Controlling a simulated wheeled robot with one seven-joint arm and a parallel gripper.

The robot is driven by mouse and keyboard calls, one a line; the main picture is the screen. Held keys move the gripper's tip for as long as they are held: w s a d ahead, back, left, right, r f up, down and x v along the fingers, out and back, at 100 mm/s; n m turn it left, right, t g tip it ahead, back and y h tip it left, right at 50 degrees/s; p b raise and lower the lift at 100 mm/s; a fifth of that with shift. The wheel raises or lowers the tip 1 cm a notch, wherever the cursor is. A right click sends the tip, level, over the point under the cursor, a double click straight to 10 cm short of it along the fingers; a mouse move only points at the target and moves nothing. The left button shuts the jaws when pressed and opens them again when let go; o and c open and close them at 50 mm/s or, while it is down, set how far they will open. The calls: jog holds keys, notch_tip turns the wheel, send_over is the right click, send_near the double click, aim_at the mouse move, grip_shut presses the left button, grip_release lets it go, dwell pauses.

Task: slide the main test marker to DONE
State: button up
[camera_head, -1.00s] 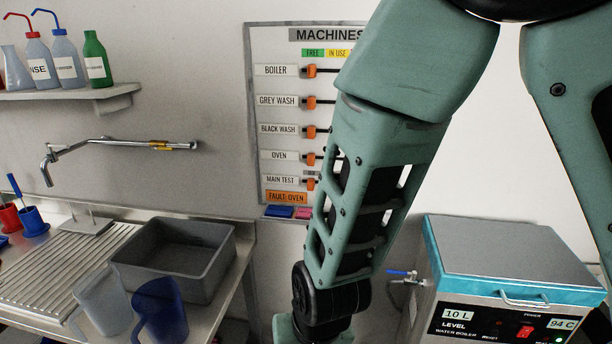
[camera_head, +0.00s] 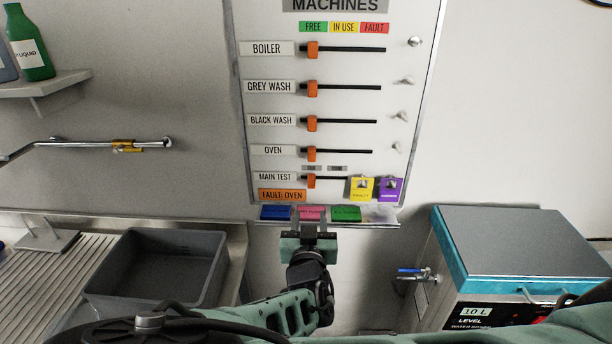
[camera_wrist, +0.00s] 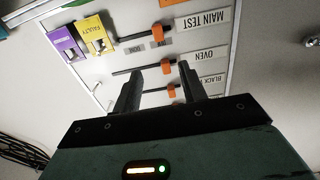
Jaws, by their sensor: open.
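The orange main test marker (camera_head: 311,181) sits at the left end of its short dark slot, beside the MAIN TEST label (camera_head: 274,177). Two small grey tags are above this slot, one over the marker and one further right (camera_head: 337,168); their print is too small to read surely. In the upside-down wrist view the marker (camera_wrist: 167,29) lies beyond my fingertips. My gripper (camera_head: 308,234) is open and empty, below the board's lower edge in the head view. In the wrist view my fingers (camera_wrist: 160,68) point at the board, apart from the marker.
The oven marker (camera_head: 311,153) sits one row above. Yellow (camera_head: 361,188) and purple (camera_head: 390,190) tags hang right of the main test slot. A ledge with coloured blocks (camera_head: 345,214) runs along the board's bottom. A grey basin (camera_head: 155,265) is left, a water boiler (camera_head: 515,250) right.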

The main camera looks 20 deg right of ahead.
aim_at(312, 181)
jog(key=p+x, duration=0.5)
jog(key=x, duration=1)
jog(key=shift+w+d+f+p, duration=0.1)
jog(key=shift+p, duration=0.3)
grip_shut()
jog(key=shift+d, duration=0.1)
